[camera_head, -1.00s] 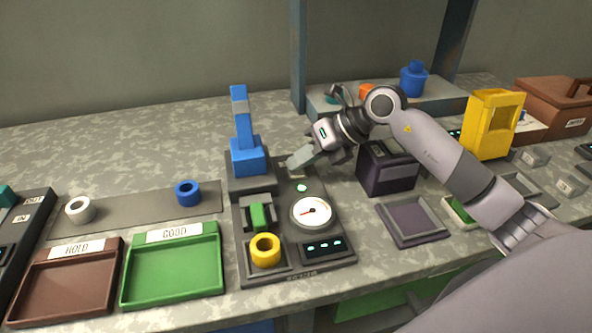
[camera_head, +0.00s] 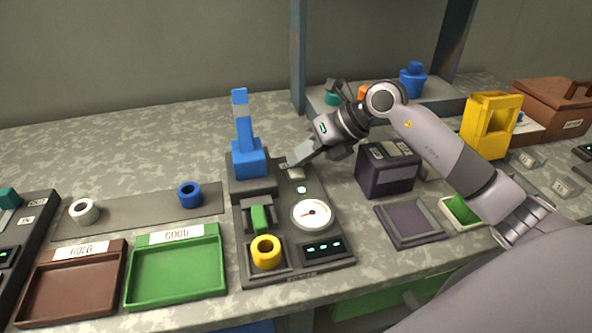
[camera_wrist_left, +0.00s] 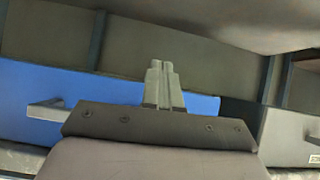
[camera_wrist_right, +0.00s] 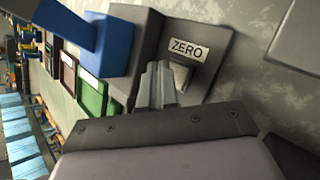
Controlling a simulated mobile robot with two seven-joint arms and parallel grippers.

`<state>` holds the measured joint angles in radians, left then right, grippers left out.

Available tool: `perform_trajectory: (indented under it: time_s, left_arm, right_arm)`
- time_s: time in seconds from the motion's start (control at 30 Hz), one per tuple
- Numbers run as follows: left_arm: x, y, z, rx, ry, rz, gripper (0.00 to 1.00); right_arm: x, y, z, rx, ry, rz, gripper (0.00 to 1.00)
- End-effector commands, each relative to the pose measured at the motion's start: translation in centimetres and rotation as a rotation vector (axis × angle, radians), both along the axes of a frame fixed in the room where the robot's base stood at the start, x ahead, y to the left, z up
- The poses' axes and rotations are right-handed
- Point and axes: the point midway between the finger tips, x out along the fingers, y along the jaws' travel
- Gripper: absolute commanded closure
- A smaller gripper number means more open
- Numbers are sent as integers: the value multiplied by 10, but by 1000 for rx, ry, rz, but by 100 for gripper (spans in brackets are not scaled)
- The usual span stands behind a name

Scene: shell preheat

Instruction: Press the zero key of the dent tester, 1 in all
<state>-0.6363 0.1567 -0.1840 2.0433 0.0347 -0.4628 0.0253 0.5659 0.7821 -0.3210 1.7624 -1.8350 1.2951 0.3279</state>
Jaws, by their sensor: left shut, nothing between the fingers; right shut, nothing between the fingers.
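The dent tester (camera_head: 333,258) is a dark unit with a blue press, a round gauge and a lit display. Its pale zero key (camera_head: 296,173) is at its back, right of the blue press. In the right wrist view the key (camera_wrist_right: 181,76) is below the ZERO label (camera_wrist_right: 187,50). My right gripper (camera_head: 288,165) is shut and empty, its tips at the key's far left side. Whether they touch the key I cannot tell. My left gripper (camera_wrist_left: 162,66) is shut and empty in the left wrist view, and out of the head view.
The green GOOD tray (camera_head: 176,299) and brown HOLD tray (camera_head: 70,315) are to the left. A dark box (camera_head: 387,180) stands on the right, below my right forearm. A blue panel (camera_wrist_left: 60,88) faces my left gripper.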

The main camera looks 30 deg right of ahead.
Motion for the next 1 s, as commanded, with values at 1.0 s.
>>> perform_trajectory:
  time_s: [1.0]
  left_arm:
    - [0,-2,40,-7,0,5,100]
  right_arm:
    - [0,0,50,0,0,0,100]
